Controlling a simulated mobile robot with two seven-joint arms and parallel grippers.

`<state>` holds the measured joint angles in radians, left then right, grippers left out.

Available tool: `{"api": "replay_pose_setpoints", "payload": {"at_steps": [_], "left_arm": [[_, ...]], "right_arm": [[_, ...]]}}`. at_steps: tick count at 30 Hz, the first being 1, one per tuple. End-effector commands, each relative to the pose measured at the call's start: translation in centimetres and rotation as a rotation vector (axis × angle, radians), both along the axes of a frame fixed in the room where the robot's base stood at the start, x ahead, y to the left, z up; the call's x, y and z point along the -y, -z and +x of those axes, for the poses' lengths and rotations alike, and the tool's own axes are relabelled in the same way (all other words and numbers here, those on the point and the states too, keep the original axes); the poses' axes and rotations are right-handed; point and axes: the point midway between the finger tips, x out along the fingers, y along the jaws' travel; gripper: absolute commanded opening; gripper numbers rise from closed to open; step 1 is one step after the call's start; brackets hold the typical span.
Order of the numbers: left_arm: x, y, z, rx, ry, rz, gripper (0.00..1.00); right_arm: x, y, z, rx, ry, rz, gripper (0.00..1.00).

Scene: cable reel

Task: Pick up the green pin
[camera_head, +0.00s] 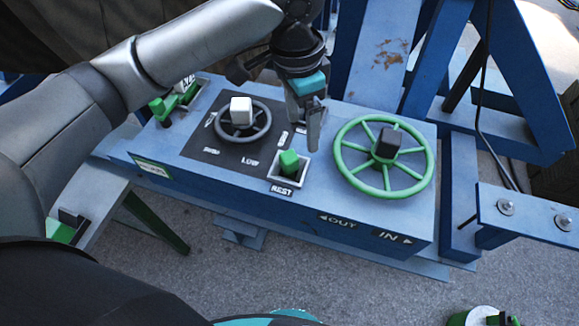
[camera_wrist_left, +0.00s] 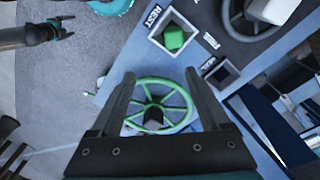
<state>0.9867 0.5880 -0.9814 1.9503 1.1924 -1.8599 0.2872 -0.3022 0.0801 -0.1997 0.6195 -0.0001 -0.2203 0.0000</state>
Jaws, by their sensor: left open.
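The green pin (camera_head: 289,162) stands upright in the square socket marked REST (camera_head: 287,175) on the blue panel. In the left wrist view the green pin (camera_wrist_left: 173,38) shows above the fingers, inside its pale-rimmed socket. My left gripper (camera_head: 303,120) is open and empty, above and just behind the pin, apart from it. Its two fingers (camera_wrist_left: 160,75) point over the panel with the green handwheel seen between them. My right gripper (camera_wrist_left: 58,27) shows at the upper left of the left wrist view, with its fingers apart, away from the panel.
A green handwheel (camera_head: 430,165) stands right of the pin. A grey wheel with a white knob (camera_head: 241,110) is to the left. A dark, empty square socket (camera_wrist_left: 220,72) lies near the REST socket. Blue frame beams (camera_head: 536,85) rise behind the panel.

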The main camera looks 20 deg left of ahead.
Motion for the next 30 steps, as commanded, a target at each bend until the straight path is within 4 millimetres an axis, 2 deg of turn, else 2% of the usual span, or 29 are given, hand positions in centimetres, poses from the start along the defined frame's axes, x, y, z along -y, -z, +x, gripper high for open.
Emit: {"api": "replay_pose_setpoints", "payload": {"at_steps": [1,5,10,14,21,25,30], "left_arm": [[-0.9,-1.0,0.5,-0.002,-0.012,0.025,0.80],[-2.2,-2.4,0.8,-0.021,-0.030,0.064,0.80],[-2.8,-2.5,0.9,-0.035,-0.043,0.081,0.80],[-2.8,-0.4,0.8,-0.038,-0.042,0.081,0.80],[-2.8,4.7,0.8,-0.036,-0.042,0.081,0.80],[-2.7,6.4,0.9,-0.034,-0.042,0.079,0.80],[-2.7,7.3,0.9,-0.033,-0.041,0.078,0.80]], "right_arm": [[0.0,0.0,0.0,0.001,0.000,-0.001,0.85],[0.1,0.0,0.1,0.001,0.001,-0.001,0.85],[0.1,-0.1,0.2,0.002,0.001,0.000,0.85],[0.1,0.0,0.2,0.003,0.001,0.000,0.85],[0.1,0.0,0.2,0.003,0.001,0.000,0.85],[0.1,0.0,0.2,0.003,0.001,0.000,0.85],[0.0,-0.1,0.2,0.003,0.000,0.000,0.85]]}}
